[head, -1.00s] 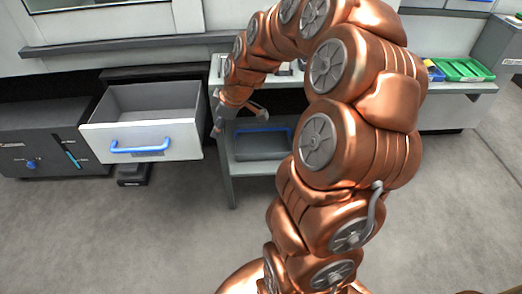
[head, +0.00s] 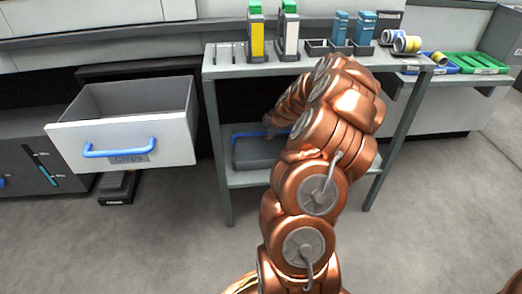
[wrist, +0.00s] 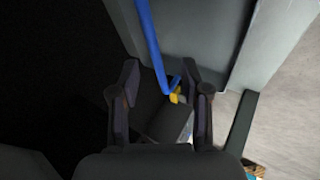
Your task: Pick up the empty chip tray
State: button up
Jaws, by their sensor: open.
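A dark grey tray (head: 254,152) with a blue handle sits on the lower shelf under the bench. I cannot see whether anything is in it. In the wrist view, the blue handle (wrist: 149,35) runs down beside a grey surface (wrist: 195,35) and bends between the fingers. My gripper (wrist: 160,72) is open, its two dark fingers apart around the lower bend of the handle, without a visible grip. In the head view my arm hides the gripper and the tray's right part.
A pulled-out drawer (head: 175,135) labelled Chips, with a blue handle, stands left of the bench. The bench top (head: 225,69) holds upright bottles, blue boxes and rolls (head: 407,43). Green trays (head: 470,63) are at right. A bench leg (head: 383,165) stands right of my arm.

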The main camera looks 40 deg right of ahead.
aim_at(264, 133)
jog(key=b+x, duration=0.1)
jog(key=x, duration=0.1)
jog(key=d+b+x, duration=0.1)
jog(key=x, duration=0.2)
jog(key=shift+w, duration=0.15)
jog(key=shift+w+f+b, duration=0.35)
jog(key=shift+f+b, duration=0.05)
jog(key=shift+f, duration=0.1)
grip_shut()
jog(key=shift+r, duration=0.1)
